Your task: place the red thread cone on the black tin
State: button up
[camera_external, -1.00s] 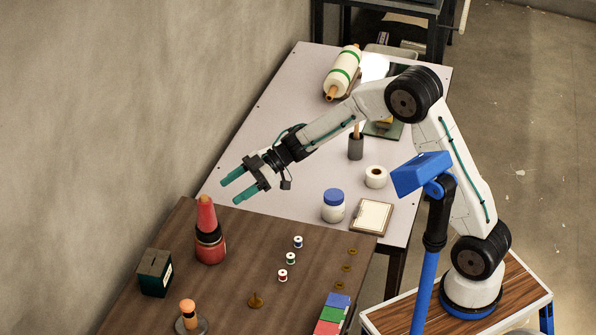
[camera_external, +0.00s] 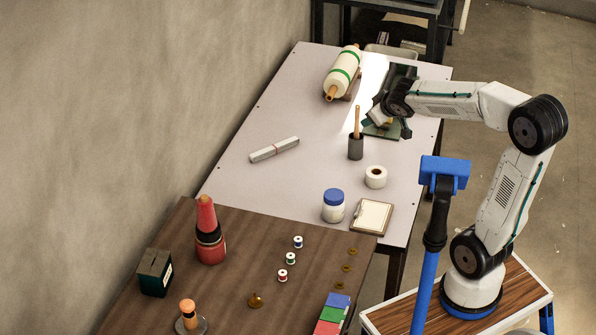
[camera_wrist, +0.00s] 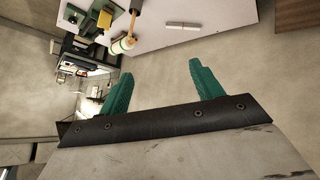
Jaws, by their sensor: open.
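The red thread cone (camera_external: 207,214) stands upright on the brown table; it tapers to an orange tip, with a black band and a wider red part below it. The black tin (camera_external: 155,272) is a dark box with a pale label, to the left of and nearer than the cone. They stand apart. My gripper (camera_external: 378,116) is over the far right part of the white table, well away from both, its fingers hard to make out there. In the wrist view its teal fingers (camera_wrist: 160,80) are spread with nothing between them. Neither cone nor tin shows there.
The brown table also holds small thread spools (camera_external: 290,258), an orange-topped piece (camera_external: 188,315) and colored blocks (camera_external: 333,315). The white table bears a blue-lidded jar (camera_external: 333,206), a clipboard (camera_external: 371,217), a tape roll (camera_external: 376,177), a dark cup (camera_external: 356,147) and a fabric roll (camera_external: 343,74).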

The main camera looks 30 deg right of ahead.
jog(key=s+d+f+m+g, duration=0.1)
jog(key=s+g, duration=0.1)
jog(key=s, duration=0.7)
jog(key=s+d+f+m+g, duration=0.1)
jog(key=s+f+g, duration=0.1)
jog(key=s, duration=0.7)
jog(key=s+d+f+m+g+y, duration=0.1)
jog(key=s+g, duration=0.3)
jog(key=s, duration=0.6)
jog(key=shift+d+f+m, duration=0.25)
jog(key=shift+f+m, duration=0.05)
jog(key=shift+f, duration=0.45)
